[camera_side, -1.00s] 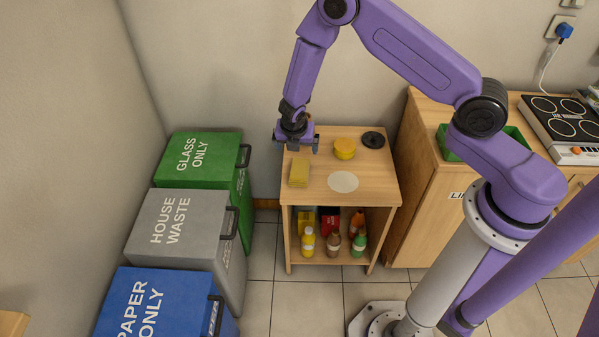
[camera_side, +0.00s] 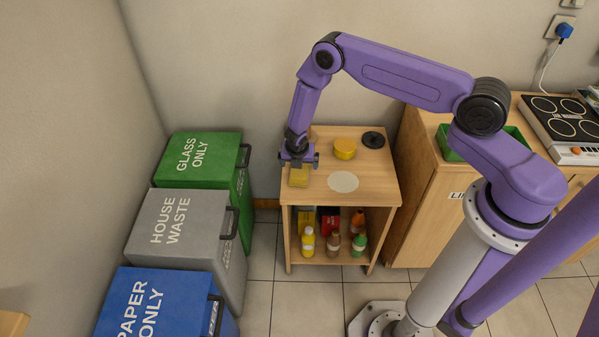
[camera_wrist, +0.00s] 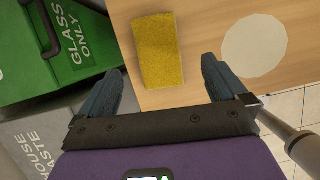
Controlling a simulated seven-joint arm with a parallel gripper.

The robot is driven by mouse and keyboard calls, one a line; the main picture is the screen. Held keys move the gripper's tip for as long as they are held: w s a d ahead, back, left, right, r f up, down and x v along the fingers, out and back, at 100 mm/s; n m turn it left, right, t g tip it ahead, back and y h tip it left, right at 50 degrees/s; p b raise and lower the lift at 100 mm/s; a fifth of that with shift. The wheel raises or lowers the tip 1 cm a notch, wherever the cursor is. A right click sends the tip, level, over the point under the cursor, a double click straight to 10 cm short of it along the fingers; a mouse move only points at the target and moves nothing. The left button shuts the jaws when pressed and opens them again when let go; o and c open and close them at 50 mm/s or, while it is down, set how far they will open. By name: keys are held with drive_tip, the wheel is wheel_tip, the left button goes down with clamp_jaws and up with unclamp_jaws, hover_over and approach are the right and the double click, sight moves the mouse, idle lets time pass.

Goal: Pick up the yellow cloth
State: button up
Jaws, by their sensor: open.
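The yellow cloth (camera_side: 299,178) is a small folded rectangle lying flat near the left edge of the wooden cabinet top. In the wrist view the cloth (camera_wrist: 158,50) lies beyond the fingertips, about midway between the two fingers. My gripper (camera_side: 298,163) is just above the cloth in the side view and covers its far part. In the wrist view my gripper (camera_wrist: 160,78) is open with nothing between its fingers.
The cabinet top (camera_side: 375,185) also holds a yellow round tub (camera_side: 345,148), a black disc (camera_side: 373,139) and a pale round mat (camera_side: 343,182). Green (camera_side: 195,160), grey (camera_side: 170,230) and blue (camera_side: 150,300) bins stand to the left.

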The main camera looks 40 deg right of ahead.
sight(300, 172)
drive_tip(key=shift+x, duration=2.7)
drive_tip(key=shift+a, duration=0.2)
drive_tip(key=c, duration=1.1)
